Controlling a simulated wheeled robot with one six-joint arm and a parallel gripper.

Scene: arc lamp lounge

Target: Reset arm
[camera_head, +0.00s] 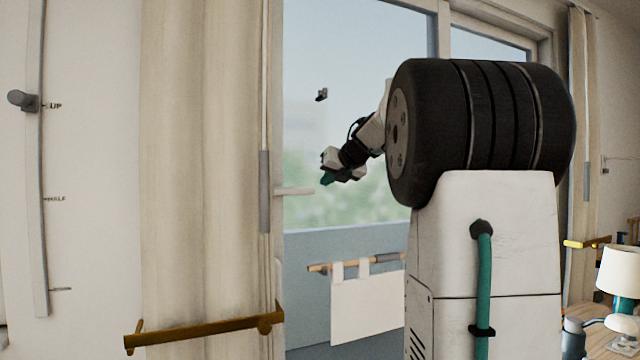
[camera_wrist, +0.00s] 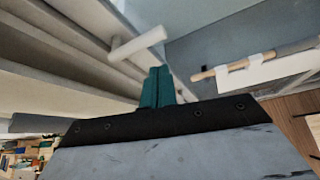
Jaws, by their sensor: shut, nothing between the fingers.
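My gripper (camera_head: 327,178) has teal fingers and shows small in the head view, in front of the window, at the end of my raised arm. In the wrist view its two teal fingers (camera_wrist: 158,88) lie side by side, closed, with nothing between them. A white handle-like peg (camera_wrist: 138,43) appears just beyond the fingertips in the wrist view. It cannot be told whether they touch. In the head view a pale peg (camera_head: 294,191) sticks out at the window's left edge, a little left of and below the gripper.
A brass rail (camera_head: 205,331) crosses the lower left, before a cream curtain (camera_head: 197,150). A white cloth (camera_head: 368,302) hangs from a wooden bar below the window. A white-shaded lamp (camera_head: 618,270) stands on a table at the right. A grey knob (camera_head: 22,100) sits on the left wall's slider.

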